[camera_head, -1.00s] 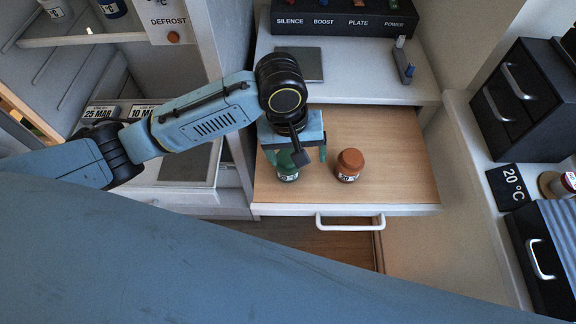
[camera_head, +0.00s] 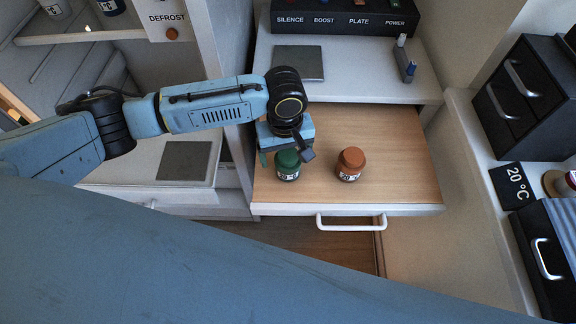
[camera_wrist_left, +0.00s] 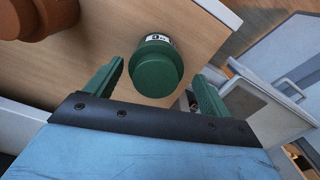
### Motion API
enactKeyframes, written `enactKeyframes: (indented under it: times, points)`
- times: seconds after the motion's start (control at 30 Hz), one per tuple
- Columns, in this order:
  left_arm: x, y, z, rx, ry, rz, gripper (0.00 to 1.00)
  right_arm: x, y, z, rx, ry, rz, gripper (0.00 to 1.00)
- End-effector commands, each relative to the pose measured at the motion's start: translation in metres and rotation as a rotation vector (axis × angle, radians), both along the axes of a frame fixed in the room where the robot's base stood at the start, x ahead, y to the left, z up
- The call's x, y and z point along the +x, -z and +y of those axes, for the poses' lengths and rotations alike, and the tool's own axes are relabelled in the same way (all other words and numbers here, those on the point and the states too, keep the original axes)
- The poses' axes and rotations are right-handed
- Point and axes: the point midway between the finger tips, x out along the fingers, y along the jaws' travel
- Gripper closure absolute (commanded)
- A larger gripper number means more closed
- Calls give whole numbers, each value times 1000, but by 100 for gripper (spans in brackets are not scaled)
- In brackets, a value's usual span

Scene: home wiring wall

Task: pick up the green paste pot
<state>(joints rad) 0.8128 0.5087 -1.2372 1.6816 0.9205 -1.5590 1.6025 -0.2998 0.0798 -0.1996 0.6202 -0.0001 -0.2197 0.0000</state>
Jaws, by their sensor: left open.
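The green paste pot (camera_head: 287,165) stands upright on the wooden surface of the pulled-out drawer, its label facing the front. My left gripper (camera_head: 286,152) is over and just behind it in the head view, partly hidden by its own wrist. In the left wrist view the pot's lid (camera_wrist_left: 156,68) shows between the two green fingers of my open left gripper (camera_wrist_left: 157,90), beyond their tips or level with them; I cannot tell which. Neither finger visibly touches it. My right gripper is not in view.
A brown-orange pot (camera_head: 350,164) stands close to the right of the green one and also shows in the wrist view (camera_wrist_left: 40,14). The drawer (camera_head: 410,170) has a white front handle (camera_head: 351,222). A white shelf with a grey plate (camera_head: 298,62) lies behind.

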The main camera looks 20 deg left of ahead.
Motion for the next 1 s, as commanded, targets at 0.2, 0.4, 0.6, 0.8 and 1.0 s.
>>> enactKeyframes:
  times: [0.2,0.4,0.6,0.8,1.0]
  points:
    - [1,34,-5,3,0,1,18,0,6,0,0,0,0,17]
    - [1,45,-5,1,1,0,18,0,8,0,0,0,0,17]
    - [1,45,-5,1,1,0,22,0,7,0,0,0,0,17]
    - [1,45,-5,1,1,-1,48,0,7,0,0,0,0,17]
    - [1,45,-5,1,1,1,75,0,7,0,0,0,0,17]
